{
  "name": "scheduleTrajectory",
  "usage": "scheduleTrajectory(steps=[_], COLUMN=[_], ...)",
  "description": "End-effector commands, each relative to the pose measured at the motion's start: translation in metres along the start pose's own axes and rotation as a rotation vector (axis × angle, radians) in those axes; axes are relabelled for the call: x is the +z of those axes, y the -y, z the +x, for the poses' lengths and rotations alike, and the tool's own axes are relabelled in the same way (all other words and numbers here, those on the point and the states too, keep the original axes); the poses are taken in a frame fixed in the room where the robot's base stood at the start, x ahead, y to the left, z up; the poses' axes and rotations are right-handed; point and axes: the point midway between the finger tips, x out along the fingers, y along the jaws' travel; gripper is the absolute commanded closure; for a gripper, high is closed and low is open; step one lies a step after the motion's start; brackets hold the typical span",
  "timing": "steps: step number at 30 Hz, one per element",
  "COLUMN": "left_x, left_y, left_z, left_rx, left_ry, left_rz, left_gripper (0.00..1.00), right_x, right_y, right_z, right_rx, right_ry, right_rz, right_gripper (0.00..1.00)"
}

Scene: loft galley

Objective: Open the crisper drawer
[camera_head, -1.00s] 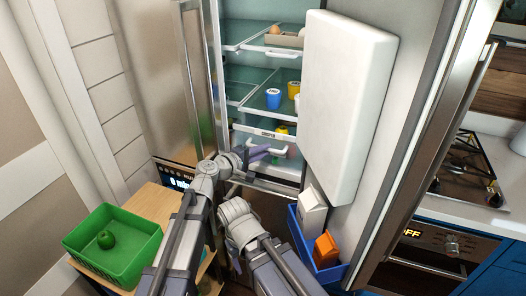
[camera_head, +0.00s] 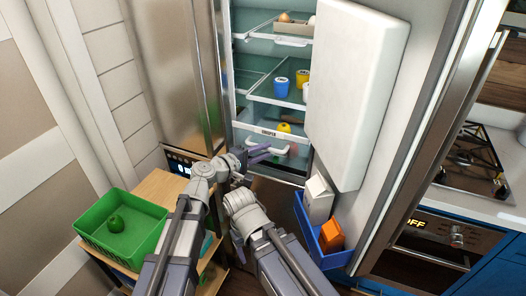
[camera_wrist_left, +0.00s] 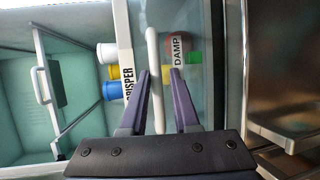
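The crisper drawer (camera_head: 295,162) is the clear bin low in the open fridge, under a white strip labelled CRISPER (camera_head: 268,131). It looks shut. Its white bar handle (camera_head: 294,149) also shows in the left wrist view (camera_wrist_left: 152,50), beside a DAMP label. My left gripper (camera_head: 262,154) is at the drawer front, at the handle's left end. In the left wrist view, its two purple fingers (camera_wrist_left: 160,78) are apart, with the handle showing between them. I cannot tell whether they touch it. My right arm is bent low in front; its gripper is not visible.
A fridge shelf (camera_head: 265,95) with cups is above the drawer. The open door's blue bin (camera_head: 334,259) holds cartons at the right. A green basket (camera_head: 97,242) with a green item stands on a wooden cart (camera_head: 160,187) at the left.

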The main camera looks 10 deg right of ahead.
Motion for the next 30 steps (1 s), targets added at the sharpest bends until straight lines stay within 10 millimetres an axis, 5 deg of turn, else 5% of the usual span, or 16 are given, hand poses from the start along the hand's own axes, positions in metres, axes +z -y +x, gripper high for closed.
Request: scheduleTrajectory(steps=[5, 18, 30], left_x=[0.000, 0.001, 0.001], left_y=[-0.001, -0.001, 0.000], left_z=[-0.005, -0.069, -0.078], left_rx=[0.001, 0.000, 0.000], left_ry=[-0.003, -0.002, 0.001], left_rz=[-0.001, 0.000, 0.000], left_gripper=[0.70, 0.70, 0.70], right_x=[0.000, 0.001, 0.001], right_y=[0.000, -0.001, -0.001], right_z=[-0.002, -0.013, -0.014], right_rx=[0.000, 0.000, 0.000], right_ry=[0.000, 0.000, 0.000], right_rz=[0.000, 0.000, 0.000], right_gripper=[0.32, 0.32, 0.32])
